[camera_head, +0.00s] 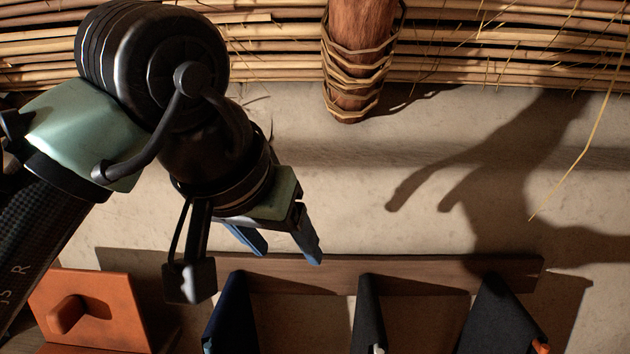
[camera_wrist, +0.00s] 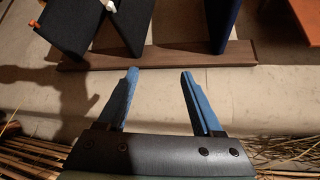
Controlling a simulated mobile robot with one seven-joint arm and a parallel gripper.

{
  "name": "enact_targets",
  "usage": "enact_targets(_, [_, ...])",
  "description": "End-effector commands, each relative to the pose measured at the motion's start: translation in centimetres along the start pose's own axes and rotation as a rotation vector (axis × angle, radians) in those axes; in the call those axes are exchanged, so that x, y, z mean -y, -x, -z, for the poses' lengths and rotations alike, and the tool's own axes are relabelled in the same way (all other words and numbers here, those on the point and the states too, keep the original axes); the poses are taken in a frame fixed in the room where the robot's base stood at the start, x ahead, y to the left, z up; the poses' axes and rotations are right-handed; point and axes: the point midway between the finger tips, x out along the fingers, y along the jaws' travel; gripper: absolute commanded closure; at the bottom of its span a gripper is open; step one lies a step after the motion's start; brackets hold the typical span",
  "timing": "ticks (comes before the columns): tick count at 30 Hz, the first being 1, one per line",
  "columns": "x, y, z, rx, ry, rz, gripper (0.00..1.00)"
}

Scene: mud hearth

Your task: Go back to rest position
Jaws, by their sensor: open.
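My gripper (camera_head: 285,245) is open, with its two blue fingers apart and nothing between them. In the head view it hangs from my arm at the upper left, above a brown wooden rail. In the wrist view my gripper (camera_wrist: 157,72) points toward the same rail, with bare pale wall showing between the fingers. The fingers appear apart from the rail and the cloths on it.
The wooden rail (camera_head: 310,273) on the pale wall bears dark cloth-like pieces: a blue one (camera_head: 232,310), a narrow dark one (camera_head: 368,312) and a wider dark one (camera_head: 497,315). An orange block (camera_head: 95,300) stands lower left. A rope-wrapped post (camera_head: 360,50) and reeds (camera_head: 480,45) are above.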

Motion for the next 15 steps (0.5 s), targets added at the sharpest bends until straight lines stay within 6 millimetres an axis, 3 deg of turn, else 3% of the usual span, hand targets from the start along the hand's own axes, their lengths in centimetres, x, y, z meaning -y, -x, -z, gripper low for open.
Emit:
enact_targets(2, [-3.5, -0.6, 2.8, -0.172, -0.064, -0.062, 0.33])
enact_targets(5, [-7.9, 0.6, 6.8, -0.451, -0.128, -0.133, 0.33])
enact_targets(9, [-12.0, 5.3, 10.6, -0.898, -0.149, -0.181, 0.33])
enact_targets(12, [-12.2, 9.3, 10.9, -1.188, -0.114, -0.141, 0.33])
enact_targets(15, [-11.0, 12.8, 9.4, -1.424, -0.064, -0.038, 0.33])
